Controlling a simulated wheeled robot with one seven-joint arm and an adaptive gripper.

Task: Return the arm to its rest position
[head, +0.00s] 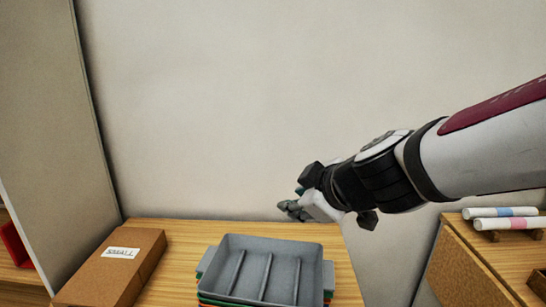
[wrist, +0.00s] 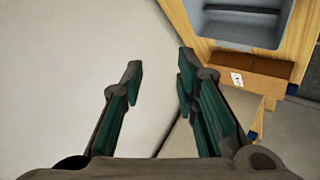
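My gripper (head: 292,207) reaches in from the right in the head view, at the end of my outstretched arm. It hangs in the air in front of the pale wall, above the back of the wooden table (head: 190,234). In the wrist view my gripper (wrist: 158,72) has its two fingers spread apart. Nothing is between them. The gripper touches nothing that I can see.
A stack of trays, grey on top (head: 266,270), stands on the table below the gripper. A brown box (head: 112,270) marked "SMALL" lies to its left. A grey panel (head: 50,120) rises at left. Rolls (head: 505,223) lie on a wooden surface at right.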

